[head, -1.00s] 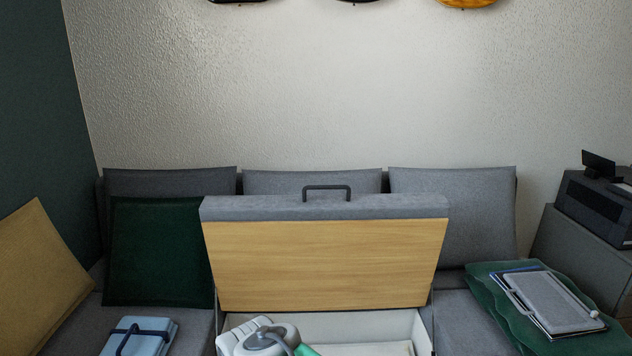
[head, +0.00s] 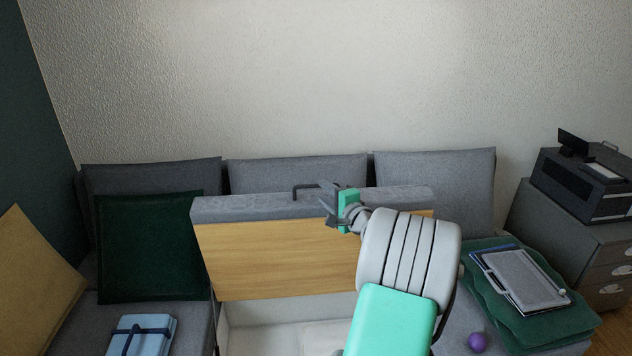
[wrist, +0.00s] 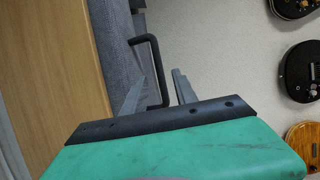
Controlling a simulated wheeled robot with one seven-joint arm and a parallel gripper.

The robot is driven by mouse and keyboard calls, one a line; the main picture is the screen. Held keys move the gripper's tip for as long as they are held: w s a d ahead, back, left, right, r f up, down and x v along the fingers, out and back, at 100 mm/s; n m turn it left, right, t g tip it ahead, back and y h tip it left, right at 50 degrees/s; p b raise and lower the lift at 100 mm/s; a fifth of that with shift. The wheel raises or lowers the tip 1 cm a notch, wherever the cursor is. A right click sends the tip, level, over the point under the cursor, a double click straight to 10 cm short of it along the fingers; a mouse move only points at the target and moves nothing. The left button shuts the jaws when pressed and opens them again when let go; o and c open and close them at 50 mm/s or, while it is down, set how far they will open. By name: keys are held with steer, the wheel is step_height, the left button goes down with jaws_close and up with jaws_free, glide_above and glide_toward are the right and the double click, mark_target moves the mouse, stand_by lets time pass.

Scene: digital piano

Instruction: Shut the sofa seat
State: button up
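The sofa seat (head: 275,260) stands raised, its wooden underside facing me and its grey padding along the top edge. A dark handle (head: 303,187) is fixed on that edge. My gripper (head: 326,202) is at the right part of the handle, and my arm hides the seat's right side. In the wrist view, the wooden underside (wrist: 50,80) is at left, and the handle (wrist: 156,62) lies between the two spread fingers (wrist: 158,76). The gripper is open; I cannot tell whether a finger touches the handle. The white storage box (head: 265,338) below is open.
A blue strapped book (head: 142,337) lies on the left seat; a green cushion (head: 150,250) leans behind it. On the right are a green cloth with a grey clipboard (head: 522,279) and a purple ball (head: 478,342). A dark cabinet (head: 570,235) stands far right.

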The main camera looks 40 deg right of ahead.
mark_target(317, 187)
steer(key=x, duration=0.6)
steer(key=shift+f, duration=0.1)
steer(key=shift+c, duration=0.5)
jaws_close()
stand_by(0.6)
